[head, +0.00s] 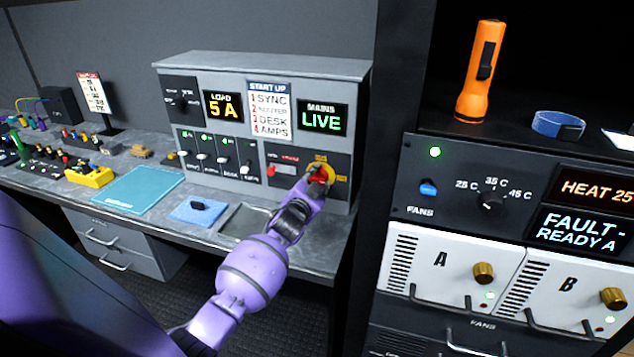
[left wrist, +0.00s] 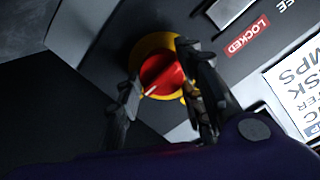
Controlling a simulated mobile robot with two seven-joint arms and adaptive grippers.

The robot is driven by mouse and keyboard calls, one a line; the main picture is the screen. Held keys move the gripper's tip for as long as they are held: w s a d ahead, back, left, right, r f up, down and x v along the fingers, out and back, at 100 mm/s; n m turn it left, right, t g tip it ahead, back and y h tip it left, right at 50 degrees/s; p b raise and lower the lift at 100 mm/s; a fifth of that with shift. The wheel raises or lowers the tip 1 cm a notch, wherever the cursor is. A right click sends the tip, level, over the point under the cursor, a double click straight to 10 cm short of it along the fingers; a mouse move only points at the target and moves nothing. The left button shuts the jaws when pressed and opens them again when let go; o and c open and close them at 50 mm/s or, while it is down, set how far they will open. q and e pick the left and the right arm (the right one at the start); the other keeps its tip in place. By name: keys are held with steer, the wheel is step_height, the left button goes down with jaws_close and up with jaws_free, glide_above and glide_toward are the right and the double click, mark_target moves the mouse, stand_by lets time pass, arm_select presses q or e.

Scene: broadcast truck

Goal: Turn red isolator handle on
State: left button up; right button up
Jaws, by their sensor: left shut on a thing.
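The red isolator handle (head: 319,175) sits on a yellow round plate (head: 328,168) at the lower right of the grey power panel (head: 359,85). In the left wrist view the red handle (left wrist: 162,75) shows a white mark on its lower left end. My left gripper (head: 313,182) is at the handle, and its fingers (left wrist: 155,95) stand on either side of it, shut on it. The fingers hide part of the yellow plate. The panel's displays read "LOAD 5 A" and "MAINS LIVE". My right gripper is in neither view.
A red "LOCKED" label (left wrist: 248,36) is beside the handle. Several switches (head: 222,158) line the panel's left. A blue cloth (head: 190,214) and a teal mat (head: 137,191) lie on the desk. A dark rack (head: 466,230) with an orange torch (head: 481,72) above it stands right.

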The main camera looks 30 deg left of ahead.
arm_select(q)
steer(key=shift+d, duration=0.2)
steer(key=o, duration=1.1)
steer(key=shift+w, duration=0.1)
steer(key=shift+c, duration=0.2)
steer(key=shift+s, duration=0.45)
steer(key=v, duration=1.1)
steer(key=shift+s+d, duration=0.1)
steer(key=shift+d, duration=0.05)
